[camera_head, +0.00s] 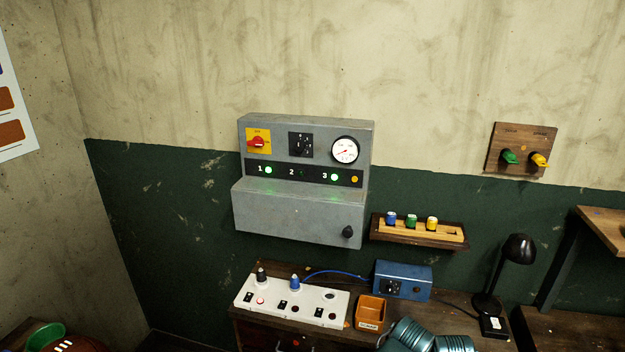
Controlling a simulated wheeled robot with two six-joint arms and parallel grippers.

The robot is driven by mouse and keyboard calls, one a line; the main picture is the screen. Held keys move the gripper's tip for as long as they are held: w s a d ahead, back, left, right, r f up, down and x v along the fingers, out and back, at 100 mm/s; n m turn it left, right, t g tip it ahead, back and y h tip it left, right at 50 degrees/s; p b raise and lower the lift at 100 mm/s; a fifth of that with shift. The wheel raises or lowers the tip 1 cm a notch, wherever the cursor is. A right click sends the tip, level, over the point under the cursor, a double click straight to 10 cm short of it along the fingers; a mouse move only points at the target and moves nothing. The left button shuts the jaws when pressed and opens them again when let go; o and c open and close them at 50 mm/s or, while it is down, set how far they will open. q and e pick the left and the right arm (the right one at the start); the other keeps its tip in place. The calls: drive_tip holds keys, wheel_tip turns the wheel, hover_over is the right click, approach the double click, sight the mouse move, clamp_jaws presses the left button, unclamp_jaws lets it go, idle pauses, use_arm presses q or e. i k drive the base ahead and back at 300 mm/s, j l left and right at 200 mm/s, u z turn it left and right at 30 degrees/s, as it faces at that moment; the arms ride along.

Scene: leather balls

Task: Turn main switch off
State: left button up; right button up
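A grey control box (303,205) is mounted on the wall near the middle of the head view. A red rotary switch (258,142) on a yellow plate sits at its upper left. The red handle looks roughly horizontal; the lettering on the plate is too small to read. Lamps 1 (268,170) and 3 (334,177) glow green, lamp 2 (302,173) is dark, and an amber lamp (354,179) is at the right. A black selector (300,145) and a round gauge (345,150) are beside the switch. Neither of my grippers is in view.
A wall shelf (420,238) holds coloured pieces. The space before the control box is clear.

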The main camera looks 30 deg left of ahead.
sight(257, 142)
drive_tip(key=u, duration=1)
drive_tip(key=k+j+z, duration=0.1)
drive_tip(key=k+j, duration=0.05)
drive_tip(key=j, duration=0.1)
